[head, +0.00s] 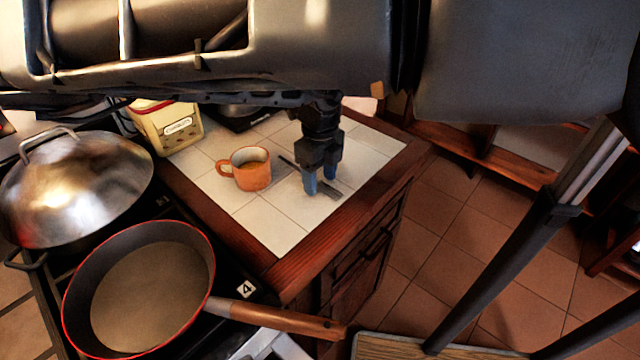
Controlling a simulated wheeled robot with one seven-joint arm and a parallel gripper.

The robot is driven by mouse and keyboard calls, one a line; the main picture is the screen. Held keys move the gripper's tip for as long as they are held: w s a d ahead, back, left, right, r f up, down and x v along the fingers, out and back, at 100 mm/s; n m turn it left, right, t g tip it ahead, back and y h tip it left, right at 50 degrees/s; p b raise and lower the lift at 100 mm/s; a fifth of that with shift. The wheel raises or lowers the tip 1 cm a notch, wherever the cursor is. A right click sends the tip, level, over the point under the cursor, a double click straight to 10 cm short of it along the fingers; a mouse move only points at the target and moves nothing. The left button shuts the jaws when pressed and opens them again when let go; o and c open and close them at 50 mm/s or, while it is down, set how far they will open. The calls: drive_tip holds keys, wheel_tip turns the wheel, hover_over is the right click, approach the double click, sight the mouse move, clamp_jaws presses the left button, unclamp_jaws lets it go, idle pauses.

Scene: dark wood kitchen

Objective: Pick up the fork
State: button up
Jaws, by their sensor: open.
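The fork (332,191) lies on the white tiled countertop (276,222). Its wider end shows just right of my gripper's fingertips, and a thin dark length (287,161) that looks like its other end shows to the left. Its middle is hidden behind my gripper. My gripper (319,188) points down over the fork with its blue-tipped fingers apart. The fingertips are at or close to the fork; I cannot tell whether they touch it. Nothing is seen held between them.
An orange mug (252,177) stands just left of my gripper. A yellow container (168,128) stands farther back. A frying pan (150,290) and a lidded wok (75,185) sit on the stove at left. The counter's wooden edge (350,205) runs close on the right.

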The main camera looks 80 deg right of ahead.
drive_tip(key=shift+f, duration=0.1)
drive_tip(key=c, duration=1)
clamp_jaws()
